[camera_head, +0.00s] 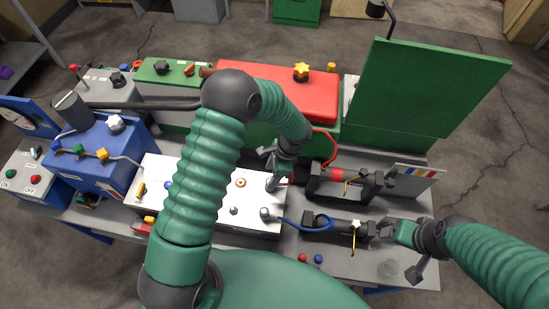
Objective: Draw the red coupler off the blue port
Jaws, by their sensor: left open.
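A white panel (220,220) lies flat on the bench, partly behind my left arm. A small blue fitting (168,185) shows on it, just left of that arm. My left gripper (272,180) is open over the panel's right end, pointing down. A thin red hose (333,146) curves down beside it, and a little red shows right of its fingers. I cannot tell whether the red coupler is between the fingers; it is not clearly seen. My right gripper (385,230) is at the right, by the end of a black cylinder; its jaws are too small to read.
A red box (280,90) and an upright green lid (425,90) stand behind. A blue tank (100,150) is left.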

